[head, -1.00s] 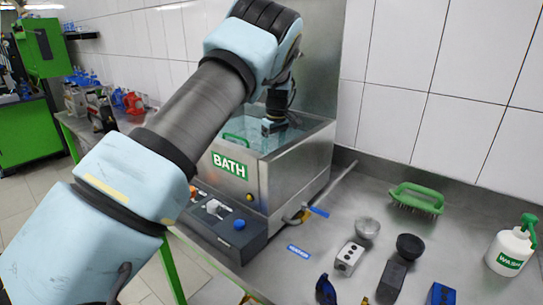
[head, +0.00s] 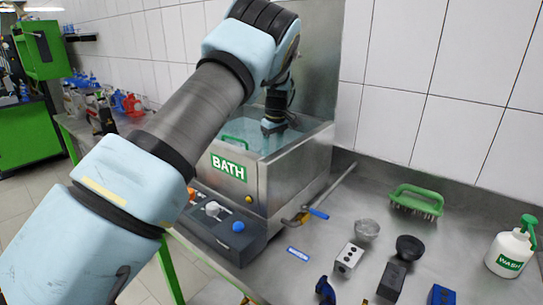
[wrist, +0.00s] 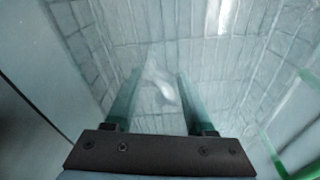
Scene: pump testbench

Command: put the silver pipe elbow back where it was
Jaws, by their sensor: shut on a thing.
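My gripper (head: 273,128) reaches down into the steel bath (head: 290,178) marked BATH, at the water. In the wrist view my gripper (wrist: 160,78) has its two fingers pointing into the water, shut on a small pale silver piece (wrist: 162,88) between them. I take this as the silver pipe elbow, but its outline is blurred by the water and reflections. The piece cannot be made out in the head view.
A green-handled basket edge (head: 236,142) shows in the bath. A control box (head: 225,229) and blue-handled valve (head: 318,213) sit by it. Right on the bench are a silver cup-shaped piece (head: 366,230), several blocks, a green brush (head: 415,198) and a WASH bottle (head: 510,250).

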